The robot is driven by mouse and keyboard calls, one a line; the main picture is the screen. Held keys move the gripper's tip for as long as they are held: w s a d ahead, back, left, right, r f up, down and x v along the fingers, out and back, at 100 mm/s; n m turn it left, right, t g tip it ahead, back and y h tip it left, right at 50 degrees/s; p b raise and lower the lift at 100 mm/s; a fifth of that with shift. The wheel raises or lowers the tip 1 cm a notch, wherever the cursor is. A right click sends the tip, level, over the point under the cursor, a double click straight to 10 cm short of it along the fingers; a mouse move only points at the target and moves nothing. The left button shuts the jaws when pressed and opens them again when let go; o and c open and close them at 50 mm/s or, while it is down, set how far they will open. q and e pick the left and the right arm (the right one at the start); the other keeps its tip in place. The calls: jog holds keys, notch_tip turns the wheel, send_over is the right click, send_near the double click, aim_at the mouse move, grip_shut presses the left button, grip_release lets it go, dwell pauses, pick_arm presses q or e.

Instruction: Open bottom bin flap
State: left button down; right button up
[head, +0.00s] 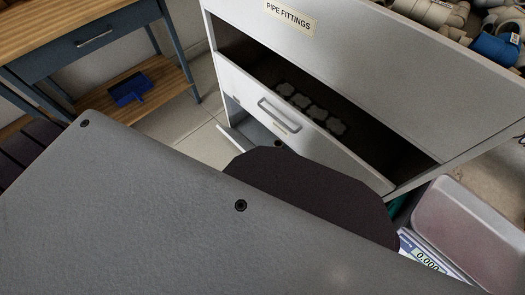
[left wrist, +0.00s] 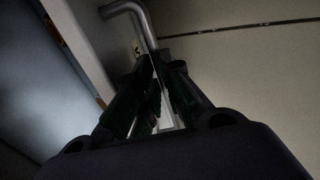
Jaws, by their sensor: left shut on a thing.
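The white cabinet (head: 385,70) bears a "PIPE FITTINGS" label. Its middle flap (head: 300,125) is tilted out, with a grey handle (head: 278,115) and several pale fittings behind it. Below, a lower flap (head: 234,140) shows only at its left end; it leans outward from the cabinet with a gap behind it. The rest is hidden by my own body. In the left wrist view my left gripper (left wrist: 158,75) is shut on a bent grey bar handle (left wrist: 143,22), close to a pale panel (left wrist: 240,75). The left gripper is hidden in the head view. My right gripper is in neither view.
A blue-framed workbench (head: 75,45) with a wooden lower shelf (head: 165,85) stands at upper left, with a blue dustpan (head: 130,90) on it. Clear floor (head: 190,135) lies left of the cabinet.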

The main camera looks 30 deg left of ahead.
pick_arm(q)
jog(key=shift+w+d+r, duration=0.15)
jog(key=shift+w+d, duration=0.1)
jog(key=c, duration=1.5)
grip_release()
jog(key=shift+s+a, duration=0.15)
jog(key=shift+s, duration=0.05)
jog(key=shift+r, duration=0.1)
jog(key=shift+v, duration=5.8)
jog(key=shift+s, duration=0.1)
jog(key=shift+c, duration=0.6)
